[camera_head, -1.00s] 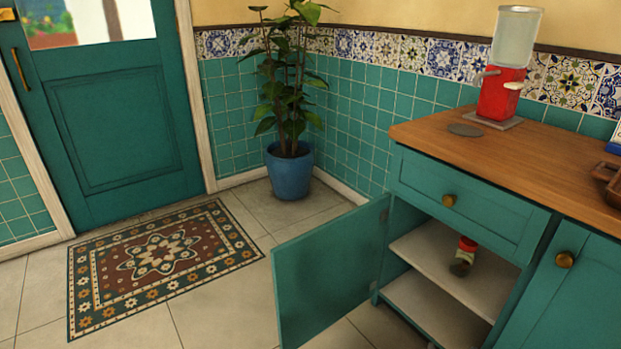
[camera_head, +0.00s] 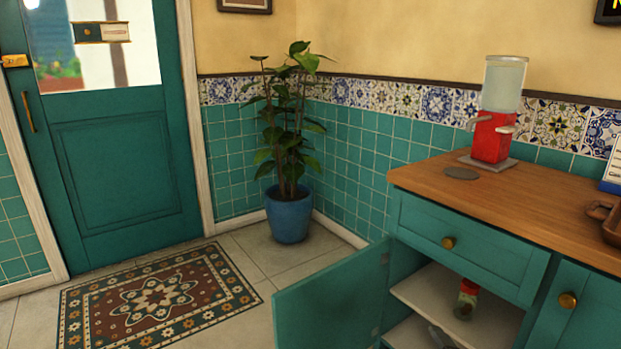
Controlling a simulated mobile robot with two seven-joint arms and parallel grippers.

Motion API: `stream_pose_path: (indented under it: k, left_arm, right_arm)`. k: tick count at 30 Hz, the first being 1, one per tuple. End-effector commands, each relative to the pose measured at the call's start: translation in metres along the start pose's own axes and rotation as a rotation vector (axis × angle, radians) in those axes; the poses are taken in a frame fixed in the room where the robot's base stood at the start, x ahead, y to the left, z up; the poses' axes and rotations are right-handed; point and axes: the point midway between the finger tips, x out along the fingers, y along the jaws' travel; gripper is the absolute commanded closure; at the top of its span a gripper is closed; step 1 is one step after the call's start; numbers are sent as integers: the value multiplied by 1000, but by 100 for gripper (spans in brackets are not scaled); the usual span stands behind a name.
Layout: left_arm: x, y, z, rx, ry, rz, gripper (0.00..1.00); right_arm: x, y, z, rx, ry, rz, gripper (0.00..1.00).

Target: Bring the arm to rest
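Neither of my grippers can be made out in the head view. A small grey shape (camera_head: 440,338) shows at the bottom edge, in front of the open cabinet; I cannot tell what it is. The teal cabinet (camera_head: 470,243) has its left door (camera_head: 335,305) swung wide open. A jar with a red lid (camera_head: 466,299) stands on the white shelf (camera_head: 430,291) inside. On the wooden counter (camera_head: 520,205) stands a red dispenser with a clear container on top (camera_head: 491,138). A flat grey disc (camera_head: 461,173) lies beside it.
A brown wooden object (camera_head: 605,218) is cut off at the counter's right end. A potted plant (camera_head: 289,215) stands in the corner. A patterned rug (camera_head: 155,300) lies before the shut teal door (camera_head: 120,150). The floor between rug and plant is clear.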

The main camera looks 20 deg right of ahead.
Motion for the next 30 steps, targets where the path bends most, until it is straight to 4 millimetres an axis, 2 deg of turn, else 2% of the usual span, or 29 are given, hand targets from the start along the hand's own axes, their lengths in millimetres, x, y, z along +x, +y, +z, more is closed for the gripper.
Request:
stream_pose_path:
  k: [1,3,6,8,12,13,15,17,20,30]
  left_arm:
    - [0,0,0,0,1,0,2]
    - [0,0,0,0,1,0,2]
    - [0,0,0,0,1,0,2]
    - [0,0,0,0,1,0,2]
    - [0,0,0,0,0,-1,2]
    - [-4,0,-7,0,1,0,2]
    - [-18,0,-26,1,-3,-6,2]
    - [-26,-2,-37,1,7,-15,2]
    - [-38,-9,-36,0,-17,-38,2]
    - [-88,-21,-86,15,-22,-85,2]
  right_arm:
    - [-14,-12,-32,147,45,-69,6]
    - [-37,-30,-73,369,86,-187,6]
    - [-75,-53,-124,636,111,-362,6]
    - [-100,-65,-150,773,110,-467,6]
    - [-161,-84,-203,1040,75,-713,6]
    - [-171,-80,-210,1074,62,-746,6]
    - [-169,-58,-207,1057,55,-717,6]
    - [-171,-48,-206,1054,49,-708,6]
    - [-174,-30,-205,1050,41,-695,6]
    - [-192,38,-200,1030,13,-651,6]
